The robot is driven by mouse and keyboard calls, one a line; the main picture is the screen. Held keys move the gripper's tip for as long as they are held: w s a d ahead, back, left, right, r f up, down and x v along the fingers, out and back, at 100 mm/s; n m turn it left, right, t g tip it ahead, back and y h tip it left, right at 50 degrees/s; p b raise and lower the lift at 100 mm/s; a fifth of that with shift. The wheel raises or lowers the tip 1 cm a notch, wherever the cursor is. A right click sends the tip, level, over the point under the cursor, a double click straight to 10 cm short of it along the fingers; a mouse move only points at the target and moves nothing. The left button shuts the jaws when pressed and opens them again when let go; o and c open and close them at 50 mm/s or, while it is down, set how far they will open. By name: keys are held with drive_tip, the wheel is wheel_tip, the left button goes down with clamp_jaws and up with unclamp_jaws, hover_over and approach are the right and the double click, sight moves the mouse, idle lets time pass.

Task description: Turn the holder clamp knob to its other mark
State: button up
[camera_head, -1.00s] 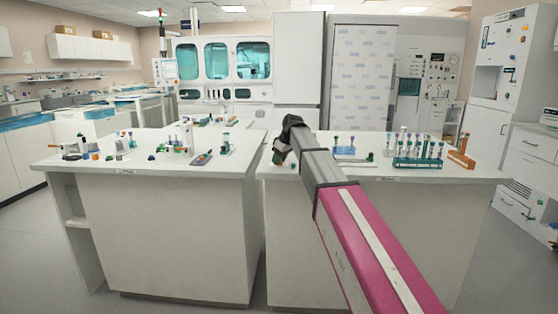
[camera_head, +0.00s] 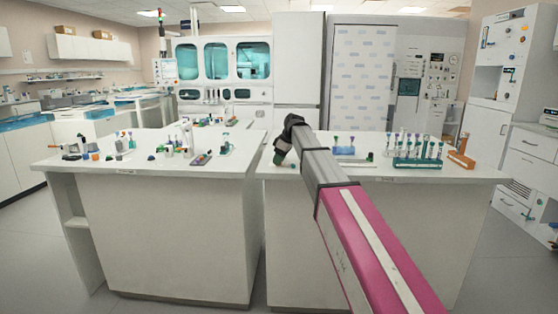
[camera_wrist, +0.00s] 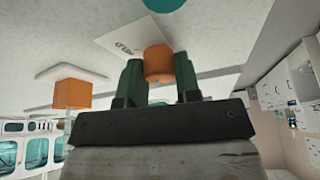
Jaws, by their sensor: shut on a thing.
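In the wrist view, an orange cylindrical knob (camera_wrist: 158,63) sits between the two green fingers of my gripper (camera_wrist: 159,80). The fingers are shut on it, one on each side. A white label plate (camera_wrist: 130,38) with dark lettering lies beside the knob; I cannot read the word surely. In the head view, my gripper (camera_head: 284,158) is low at the left end of the right bench. The knob and the holder cannot be made out there, as my arm and gripper cover that spot.
An orange block (camera_wrist: 72,93) stands to the left in the wrist view. On the right bench (camera_head: 400,174) are a green tube rack (camera_head: 418,163) and an orange rack (camera_head: 461,160). The left bench (camera_head: 110,167) carries several small items. A gap separates the benches.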

drive_tip(key=o, duration=0.9)
drive_tip(key=v, duration=1)
drive_tip(key=shift+s+d+r, duration=0.1)
drive_tip(key=shift+d+r, duration=0.1)
drive_tip(key=shift+r, duration=0.15)
